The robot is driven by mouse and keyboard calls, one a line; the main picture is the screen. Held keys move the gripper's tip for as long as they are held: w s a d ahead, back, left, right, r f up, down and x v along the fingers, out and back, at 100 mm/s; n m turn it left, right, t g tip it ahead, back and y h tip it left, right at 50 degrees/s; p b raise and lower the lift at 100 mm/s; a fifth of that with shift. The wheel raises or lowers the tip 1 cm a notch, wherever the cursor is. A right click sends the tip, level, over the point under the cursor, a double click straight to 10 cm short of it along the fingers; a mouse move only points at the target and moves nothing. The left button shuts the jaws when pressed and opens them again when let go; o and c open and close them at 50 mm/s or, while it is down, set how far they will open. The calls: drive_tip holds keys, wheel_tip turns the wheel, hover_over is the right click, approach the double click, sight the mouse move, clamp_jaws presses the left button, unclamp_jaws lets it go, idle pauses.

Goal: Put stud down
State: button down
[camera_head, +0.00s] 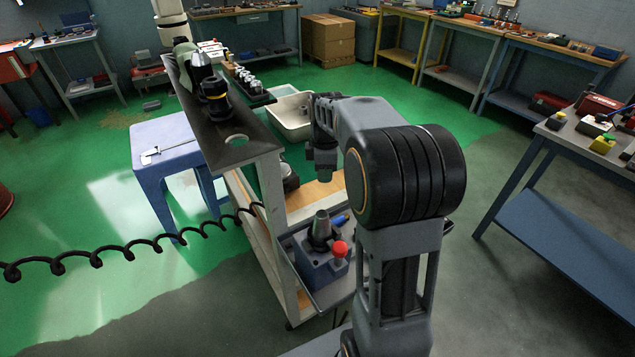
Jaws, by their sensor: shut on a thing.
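My gripper (325,170) points down over the cart, to the left of my arm's big dark joint. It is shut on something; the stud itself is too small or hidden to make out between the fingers. Below and nearer to me, a blue-grey fixture (318,268) with a red ball knob (340,248) stands on the cart's near tray. A grey tapered holder (321,226) sits upright in the fixture. A white tray (280,108) lies behind the gripper; my arm partly hides it.
The cart's raised dark shelf (222,128) has an empty hole and bears a black tool holder (214,98). A row of holders (250,82) stands behind it. A blue stool (165,165) with a caliper is at left. A coiled black hose (150,243) crosses the left side. A workbench (570,140) stands right.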

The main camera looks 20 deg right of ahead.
hover_over(318, 192)
wheel_tip(318, 192, down, 6)
drive_tip(key=shift+f, duration=1.45)
drive_tip(key=shift+f, duration=0.15)
drive_tip(key=c, duration=1)
unclamp_jaws()
wheel_tip(318, 192, up, 12)
drive_tip(key=shift+r+p, duration=0.2)
drive_tip(key=shift+p, duration=0.1)
